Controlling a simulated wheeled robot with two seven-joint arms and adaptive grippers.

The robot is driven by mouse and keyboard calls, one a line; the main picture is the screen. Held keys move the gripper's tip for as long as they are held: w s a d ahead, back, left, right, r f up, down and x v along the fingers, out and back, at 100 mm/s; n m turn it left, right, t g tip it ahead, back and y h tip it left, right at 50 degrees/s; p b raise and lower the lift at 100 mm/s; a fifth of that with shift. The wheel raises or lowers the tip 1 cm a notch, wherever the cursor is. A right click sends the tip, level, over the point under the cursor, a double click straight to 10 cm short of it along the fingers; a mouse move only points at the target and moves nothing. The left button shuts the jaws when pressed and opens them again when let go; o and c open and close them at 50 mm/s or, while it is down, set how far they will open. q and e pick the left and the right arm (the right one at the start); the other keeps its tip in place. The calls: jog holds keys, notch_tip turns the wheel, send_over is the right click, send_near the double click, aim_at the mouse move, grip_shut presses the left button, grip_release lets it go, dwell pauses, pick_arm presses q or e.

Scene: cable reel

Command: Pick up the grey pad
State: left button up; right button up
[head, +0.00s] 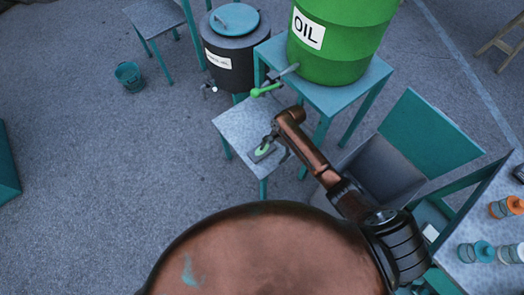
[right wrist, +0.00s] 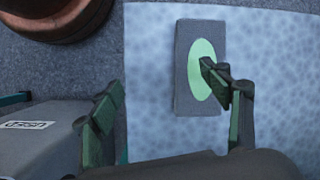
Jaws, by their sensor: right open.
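The grey pad (head: 254,158) lies flat on a small light-topped table (head: 238,118). It is a dark grey rectangle with a light green disc on it, also seen in the right wrist view (right wrist: 184,80). My right gripper (head: 270,143) is above the table, close to the pad. In the right wrist view, the open gripper (right wrist: 165,105) has one finger in front of the green disc and the other left of the pad. Height above the pad is hard to tell. My left gripper is not in view.
A green OIL drum (head: 345,35) with a green-handled tap stands on a teal stand (head: 345,98) behind the table. A dark drum (head: 232,50) is beside it. A grey bin (head: 385,168) is right of my arm. Open floor lies left, with a small teal bucket (head: 129,75).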

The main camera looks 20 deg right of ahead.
aim_at(267, 146)
jog(key=w+r+m, duration=0.1)
jog(key=w, duration=0.1)
jog(key=w+r, duration=0.1)
jog(key=w+r+m, duration=0.1)
jog(key=w+r, duration=0.1)
jog(key=shift+w+a+m+g, duration=0.3)
jog(key=shift+a+g, duration=0.05)
jog(key=shift+g, duration=0.05)
jog(key=shift+w+a, duration=0.1)
jog(key=shift+w, duration=0.05)
jog(key=shift+y, duration=0.3)
jog(key=b+x, duration=0.3)
jog(key=x, duration=0.4)
jog(key=shift+f, duration=0.25)
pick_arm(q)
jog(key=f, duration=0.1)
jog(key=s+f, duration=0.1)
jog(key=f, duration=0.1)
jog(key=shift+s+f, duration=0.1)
pick_arm(e)
jog(key=shift+r, duration=0.1)
jog(key=c, duration=1.4)
